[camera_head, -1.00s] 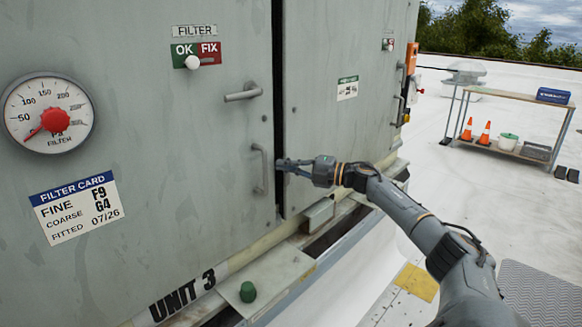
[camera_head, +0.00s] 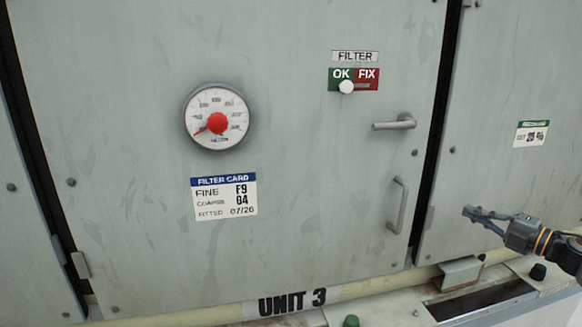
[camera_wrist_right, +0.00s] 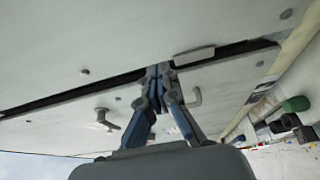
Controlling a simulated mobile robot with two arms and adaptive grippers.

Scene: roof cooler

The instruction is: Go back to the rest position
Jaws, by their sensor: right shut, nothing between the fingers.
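My right gripper (camera_head: 470,214) is at the right of the head view, shut and empty, in front of the grey cabinet and apart from the door handle. In the right wrist view its fingers (camera_wrist_right: 158,70) are together, pointing towards the cabinet front near a dark door gap. The filter door (camera_head: 290,170) looks closed. It carries a lever handle (camera_head: 395,123) and a vertical pull handle (camera_head: 398,205). My left gripper is not in view.
A round gauge (camera_head: 217,117) with a red centre sits on the door, above a filter card (camera_head: 224,197). The OK/FIX slider (camera_head: 346,87) has its white knob near OK. A green knob (camera_head: 351,321) and a black knob (camera_head: 538,272) stand on the ledge below.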

